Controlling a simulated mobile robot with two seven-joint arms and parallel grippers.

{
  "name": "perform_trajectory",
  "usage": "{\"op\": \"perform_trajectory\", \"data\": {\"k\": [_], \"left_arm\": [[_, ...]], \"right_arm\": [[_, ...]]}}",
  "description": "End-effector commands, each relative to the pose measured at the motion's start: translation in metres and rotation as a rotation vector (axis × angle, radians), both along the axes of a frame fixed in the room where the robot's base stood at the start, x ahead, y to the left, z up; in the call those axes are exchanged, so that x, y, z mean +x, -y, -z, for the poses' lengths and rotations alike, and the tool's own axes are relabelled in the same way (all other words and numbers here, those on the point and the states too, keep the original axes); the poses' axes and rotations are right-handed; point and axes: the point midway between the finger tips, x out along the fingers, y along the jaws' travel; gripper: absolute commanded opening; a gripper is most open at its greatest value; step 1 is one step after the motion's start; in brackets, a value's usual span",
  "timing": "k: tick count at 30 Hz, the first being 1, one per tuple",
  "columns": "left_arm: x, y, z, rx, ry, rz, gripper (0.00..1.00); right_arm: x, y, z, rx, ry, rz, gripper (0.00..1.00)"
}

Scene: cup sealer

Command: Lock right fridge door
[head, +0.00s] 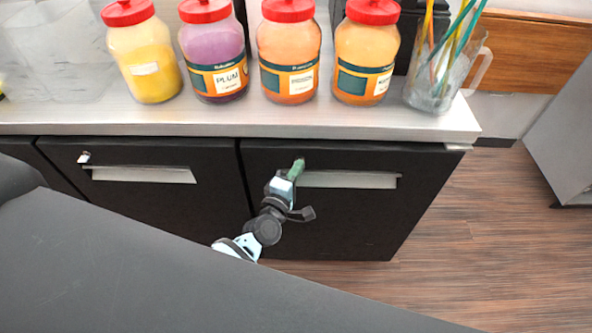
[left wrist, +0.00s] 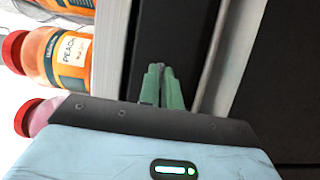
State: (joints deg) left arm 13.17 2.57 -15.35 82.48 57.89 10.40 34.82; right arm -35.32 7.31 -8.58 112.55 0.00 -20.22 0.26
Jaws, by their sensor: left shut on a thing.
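The right fridge door (head: 345,225) is a black panel under the counter, with a pale recessed handle (head: 350,180). It looks closed, flush with the left door. My left gripper (head: 298,168) is at the door's upper part, just left of the handle. Its green fingers, also in the left wrist view (left wrist: 162,86), are together at the place of the door's small lock. The lock is hidden behind the fingers, so its turn cannot be seen. My right gripper is not in view.
The left fridge door (head: 130,215) has a small silver lock (head: 84,157) left of its handle. On the steel counter (head: 240,120) stand several red-lidded jars and a clear jug (head: 437,80) with straws. Wooden floor (head: 480,240) is open at right.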

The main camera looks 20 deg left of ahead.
Motion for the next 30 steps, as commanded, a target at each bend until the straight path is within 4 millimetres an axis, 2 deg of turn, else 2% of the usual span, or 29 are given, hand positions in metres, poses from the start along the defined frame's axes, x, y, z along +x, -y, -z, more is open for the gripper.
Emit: {"op": "perform_trajectory", "data": {"k": [4, 5, 9, 20, 23, 30], "left_arm": [[0.0, 0.0, -0.001, 0.002, 0.003, 0.0, 0.0], [0.0, 0.0, -0.001, 0.002, 0.003, 0.0, 0.09], [0.0, 0.0, -0.001, 0.002, 0.002, 0.0, 0.27], [-0.004, 0.0, 0.001, 0.0, -0.001, 0.0, 0.27], [-0.014, -0.002, 0.001, 0.0, -0.001, 0.0, 0.27], [-0.05, -0.006, 0.001, 0.0, -0.002, -0.001, 0.27]], "right_arm": [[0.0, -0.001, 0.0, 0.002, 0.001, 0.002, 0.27], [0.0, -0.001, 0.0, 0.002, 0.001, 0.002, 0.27], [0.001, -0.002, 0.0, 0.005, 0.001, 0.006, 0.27], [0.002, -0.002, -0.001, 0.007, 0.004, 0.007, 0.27], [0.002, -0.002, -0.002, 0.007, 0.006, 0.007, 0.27], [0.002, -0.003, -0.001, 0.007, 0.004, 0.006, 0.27]]}}
